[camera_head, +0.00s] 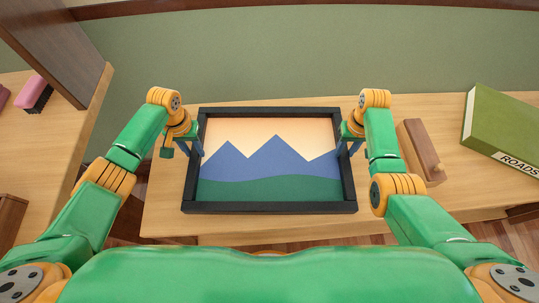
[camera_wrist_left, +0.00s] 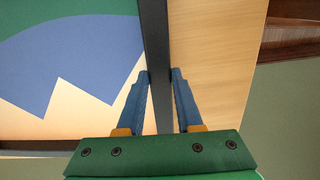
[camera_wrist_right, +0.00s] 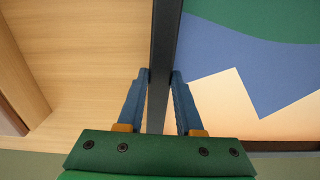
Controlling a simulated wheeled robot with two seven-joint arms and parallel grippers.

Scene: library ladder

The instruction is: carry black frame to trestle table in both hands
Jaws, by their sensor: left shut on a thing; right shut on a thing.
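The black frame (camera_head: 268,208) holds a picture of blue mountains, a green hill and a pale orange sky. In the head view it lies flat over the light wooden trestle table (camera_head: 167,208); I cannot tell whether it touches the top. My left gripper (camera_head: 199,147) is shut on the frame's left side bar, which also shows in the left wrist view (camera_wrist_left: 155,60). My right gripper (camera_head: 346,144) is shut on the right side bar, seen in the right wrist view (camera_wrist_right: 163,60). The table's legs are hidden.
A wooden block with a knob (camera_head: 418,150) lies on the table right of my right gripper. A green book (camera_head: 500,125) marked ROADS lies further right. At left stands another wooden surface (camera_head: 60,150) with a pink-topped brush (camera_head: 34,92) and a dark upright panel (camera_head: 65,40). A green wall rises behind.

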